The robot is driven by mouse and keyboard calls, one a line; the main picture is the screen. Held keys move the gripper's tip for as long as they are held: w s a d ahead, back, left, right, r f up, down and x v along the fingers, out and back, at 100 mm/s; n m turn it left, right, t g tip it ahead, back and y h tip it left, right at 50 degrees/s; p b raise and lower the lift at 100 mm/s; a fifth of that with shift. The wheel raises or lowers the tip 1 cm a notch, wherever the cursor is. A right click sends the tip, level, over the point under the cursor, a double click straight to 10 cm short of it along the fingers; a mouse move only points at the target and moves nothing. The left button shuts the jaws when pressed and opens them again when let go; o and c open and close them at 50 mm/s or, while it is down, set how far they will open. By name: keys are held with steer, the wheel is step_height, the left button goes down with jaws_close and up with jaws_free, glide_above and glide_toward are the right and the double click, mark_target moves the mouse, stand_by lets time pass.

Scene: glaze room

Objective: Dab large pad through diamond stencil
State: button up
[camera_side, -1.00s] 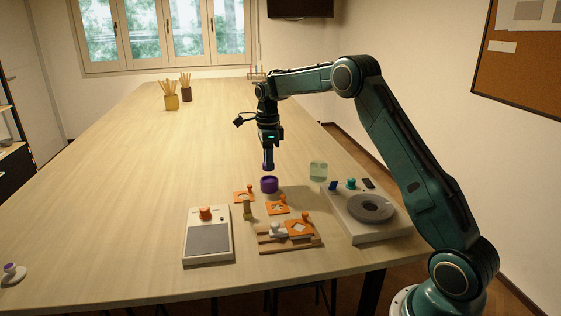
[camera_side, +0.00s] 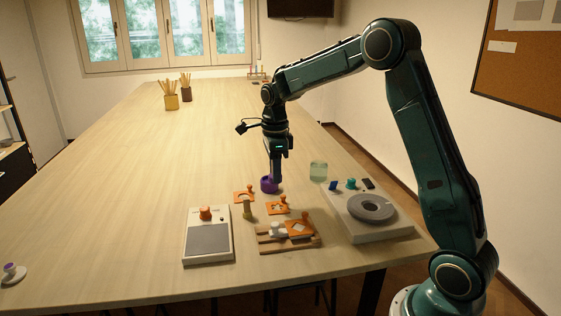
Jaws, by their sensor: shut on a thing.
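My gripper (camera_side: 277,164) points down, shut on a dark blue-purple pad (camera_side: 276,178), which I take to be the large pad. The pad's lower end is at the purple round pot (camera_side: 264,188), inside or right against its rim; the contact is too small to make out. An orange stencil with a pale diamond-shaped opening (camera_side: 291,232) and an orange knob lies on a wooden board (camera_side: 268,247) nearer the camera. A white knobbed piece (camera_side: 276,230) is beside it on the board.
Two other orange stencils (camera_side: 236,198) (camera_side: 270,209) lie between pot and board. A small brass-coloured upright piece (camera_side: 247,210) stands beside them. A grey-topped station (camera_side: 208,241) is left, a turntable unit (camera_side: 390,229) right, a glass jar (camera_side: 318,171) behind.

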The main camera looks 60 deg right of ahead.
glide_above(299, 228)
steer(key=shift+f, duration=0.3)
steer(key=shift+f, duration=0.15)
steer(key=shift+f, duration=2.05)
steer(key=shift+f, duration=0.55)
stand_by(0.9)
steer(key=shift+r, duration=2.5)
